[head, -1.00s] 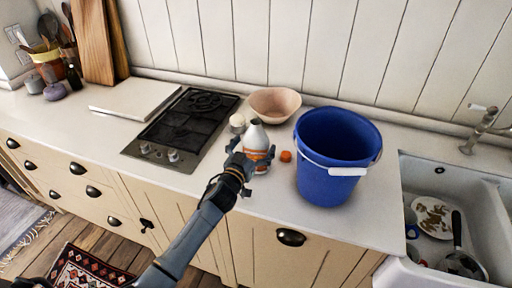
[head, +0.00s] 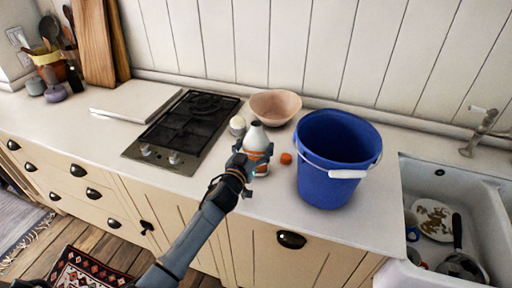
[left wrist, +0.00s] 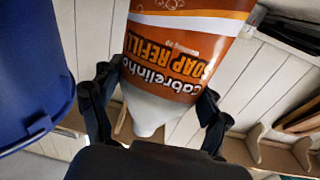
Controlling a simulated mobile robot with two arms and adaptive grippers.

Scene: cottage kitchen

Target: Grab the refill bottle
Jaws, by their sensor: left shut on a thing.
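The refill bottle (head: 257,138) is white with an orange label and a grey-white cone top. It stands upright at the counter's front, left of the blue bucket. In the left wrist view the bottle (left wrist: 185,50) appears upside down, its label reading "SOAP REFILL". My left gripper (head: 251,163) is shut on the bottle, with one dark finger on each side of it in the left wrist view. The gripper hides part of the bottle's lower body in the head view. My right gripper is not in view.
The blue bucket (head: 325,175) stands close to the right of the bottle, with a small orange item (head: 286,158) between them. Behind are a pink bowl (head: 275,105) and a small white item (head: 237,125). A hob (head: 185,125) is left; a sink (head: 485,190) is right.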

